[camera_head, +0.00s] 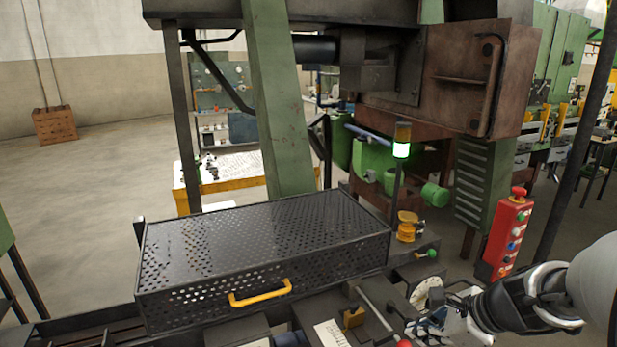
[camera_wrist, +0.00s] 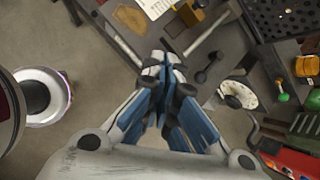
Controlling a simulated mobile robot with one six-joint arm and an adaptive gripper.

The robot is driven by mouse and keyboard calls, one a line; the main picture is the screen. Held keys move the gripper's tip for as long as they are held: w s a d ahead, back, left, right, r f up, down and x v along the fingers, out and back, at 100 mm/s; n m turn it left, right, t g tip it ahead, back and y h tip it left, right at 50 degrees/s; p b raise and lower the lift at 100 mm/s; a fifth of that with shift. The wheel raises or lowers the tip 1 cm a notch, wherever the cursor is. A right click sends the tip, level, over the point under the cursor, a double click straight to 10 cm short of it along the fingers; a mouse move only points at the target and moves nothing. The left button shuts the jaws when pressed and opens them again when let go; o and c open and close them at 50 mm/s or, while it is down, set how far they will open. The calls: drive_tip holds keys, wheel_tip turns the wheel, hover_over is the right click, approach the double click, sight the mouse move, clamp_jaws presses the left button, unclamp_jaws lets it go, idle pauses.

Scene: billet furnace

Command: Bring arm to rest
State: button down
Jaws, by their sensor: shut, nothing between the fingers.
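My gripper (camera_wrist: 163,72) is shut and empty in the wrist view, its two blue and white fingers meeting at the tips. It hangs over a dark machine bench with a metal rod and the grey floor. In the head view my gripper (camera_head: 428,332) shows at the lower right, in front of the bench and below the red button box (camera_head: 507,237). Part of it is cut off by the lower frame edge. I cannot tell its exact height above the bench.
A perforated dark cover (camera_head: 265,240) with a yellow handle (camera_head: 260,293) lies left of my gripper. A white dial (camera_wrist: 238,95), a green knob (camera_wrist: 283,97) and a yellow fitting (camera_wrist: 307,66) are near the gripper. Open floor lies at left.

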drive_tip(key=s+a+r+n+g, duration=0.1)
drive_tip(key=s+a+r+n, duration=0.2)
drive_tip(key=s+a+n, duration=0.4)
drive_tip(key=s+a+n+h+b, duration=0.3)
drive_tip(key=s+n+h, duration=0.1)
drive_tip(key=s+n, duration=1)
drive_tip(key=n, duration=0.3)
drive_tip(key=shift+a+r, duration=0.3)
idle(0.3)
